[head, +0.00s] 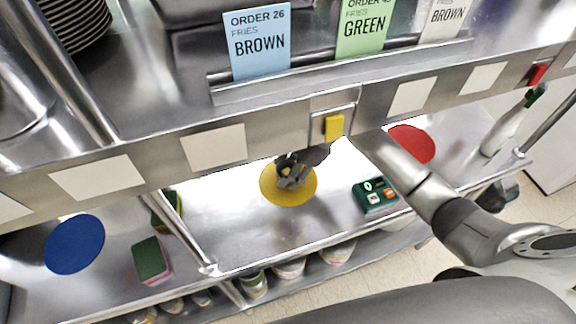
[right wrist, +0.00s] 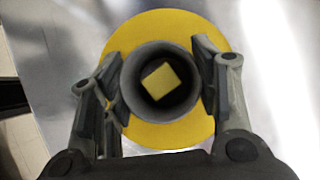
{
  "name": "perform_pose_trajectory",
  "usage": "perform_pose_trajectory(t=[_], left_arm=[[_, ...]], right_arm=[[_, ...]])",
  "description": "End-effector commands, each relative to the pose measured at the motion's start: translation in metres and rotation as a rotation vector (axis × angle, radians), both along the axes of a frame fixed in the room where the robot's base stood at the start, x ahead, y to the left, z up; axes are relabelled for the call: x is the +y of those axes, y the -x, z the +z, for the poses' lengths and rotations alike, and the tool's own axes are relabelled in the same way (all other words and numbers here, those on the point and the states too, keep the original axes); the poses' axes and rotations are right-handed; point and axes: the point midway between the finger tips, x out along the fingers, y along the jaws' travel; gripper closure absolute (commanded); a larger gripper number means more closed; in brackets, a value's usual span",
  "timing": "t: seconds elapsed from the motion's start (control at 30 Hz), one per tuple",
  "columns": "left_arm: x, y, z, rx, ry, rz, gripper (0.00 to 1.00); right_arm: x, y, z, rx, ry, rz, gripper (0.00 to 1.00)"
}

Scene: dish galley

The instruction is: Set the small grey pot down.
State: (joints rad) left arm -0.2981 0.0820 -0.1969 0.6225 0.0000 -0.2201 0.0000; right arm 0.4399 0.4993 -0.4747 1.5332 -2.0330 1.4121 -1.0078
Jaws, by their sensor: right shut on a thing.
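The small grey pot (right wrist: 160,116) is round and seen from above in the right wrist view, with a yellow square showing inside it. My right gripper (right wrist: 161,82) has one finger on each side of the pot and is shut on it. In the head view the right gripper (head: 291,180) is over the yellow round mat (head: 289,199), below the shelf edge, and mostly hides the pot. The mat (right wrist: 165,20) surrounds the pot in the wrist view. I cannot tell whether the pot touches it. My left gripper is not in view.
A green device (head: 375,196) lies right of the yellow mat. A red disc (head: 411,144) and a white bottle (head: 502,132) are further right. A blue disc (head: 74,244) and a sponge (head: 151,260) are left. The shelf edge (head: 270,135) overhangs the counter.

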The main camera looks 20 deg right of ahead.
Motion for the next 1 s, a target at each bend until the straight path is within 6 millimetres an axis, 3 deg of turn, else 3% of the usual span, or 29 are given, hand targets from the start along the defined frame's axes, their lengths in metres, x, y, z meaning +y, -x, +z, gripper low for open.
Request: perform_pose_trajectory(t=[0.4,0.43,0.6,1.0], left_arm=[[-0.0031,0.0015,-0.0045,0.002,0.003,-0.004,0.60],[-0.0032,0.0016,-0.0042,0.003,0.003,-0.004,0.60],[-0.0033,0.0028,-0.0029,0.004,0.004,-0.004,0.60],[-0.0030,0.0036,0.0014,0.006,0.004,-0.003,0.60]], right_arm=[[-0.0005,-0.0001,-0.0077,-0.002,0.001,0.001,0.70],[-0.0006,0.0000,-0.0074,-0.002,0.001,0.001,0.43],[-0.0005,0.0002,-0.0063,0.000,0.001,0.001,0.23],[-0.0002,0.0003,-0.0026,-0.001,0.000,0.001,0.23]])
